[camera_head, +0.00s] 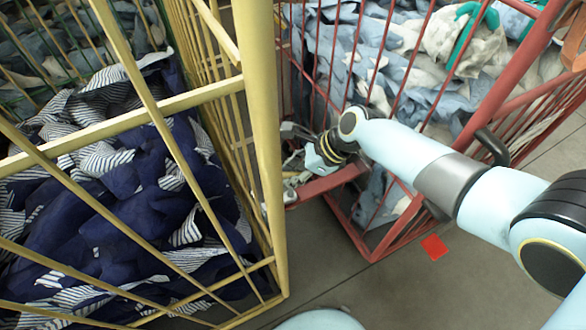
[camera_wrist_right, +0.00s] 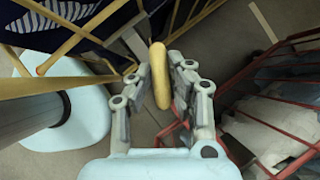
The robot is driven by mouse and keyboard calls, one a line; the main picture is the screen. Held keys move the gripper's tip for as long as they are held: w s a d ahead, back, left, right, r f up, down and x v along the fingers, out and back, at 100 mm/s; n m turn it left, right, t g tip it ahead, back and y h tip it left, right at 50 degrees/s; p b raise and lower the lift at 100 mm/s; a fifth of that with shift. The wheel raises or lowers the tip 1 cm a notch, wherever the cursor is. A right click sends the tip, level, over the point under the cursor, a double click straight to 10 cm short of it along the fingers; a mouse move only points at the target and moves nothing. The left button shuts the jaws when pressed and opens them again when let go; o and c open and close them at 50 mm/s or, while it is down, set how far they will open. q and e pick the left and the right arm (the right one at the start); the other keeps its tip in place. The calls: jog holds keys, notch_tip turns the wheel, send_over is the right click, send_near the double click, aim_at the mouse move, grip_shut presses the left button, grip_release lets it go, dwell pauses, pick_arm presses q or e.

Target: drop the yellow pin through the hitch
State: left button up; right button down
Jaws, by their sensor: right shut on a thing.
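My right gripper (camera_head: 302,160) reaches between the yellow cage cart and the red cage cart. In the right wrist view, the same gripper (camera_wrist_right: 172,66) is shut on the yellow pin (camera_wrist_right: 161,78), a long rounded rod between its fingers. The pin does not show clearly in the head view. A red bar (camera_head: 328,185), apparently part of the hitch, juts from the red cart toward the yellow cart, just below my gripper. Grey parts lie around its left end, partly hidden. I cannot tell whether the pin lines up with a hole. My left gripper is not in view.
The yellow cage cart (camera_head: 268,130) on the left holds navy and striped cloth (camera_head: 120,190). The red cage cart (camera_head: 400,248) holds pale blue and white cloth (camera_head: 400,50). A small red square (camera_head: 434,247) lies on the floor. Grey floor is clear at the front right.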

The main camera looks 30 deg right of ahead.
jog(key=shift+f+b, duration=1.75)
jog(key=shift+f, duration=0.75)
jog(key=c, duration=1.2)
grip_release()
jog(key=shift+r, duration=0.1)
jog(key=v, duration=1.2)
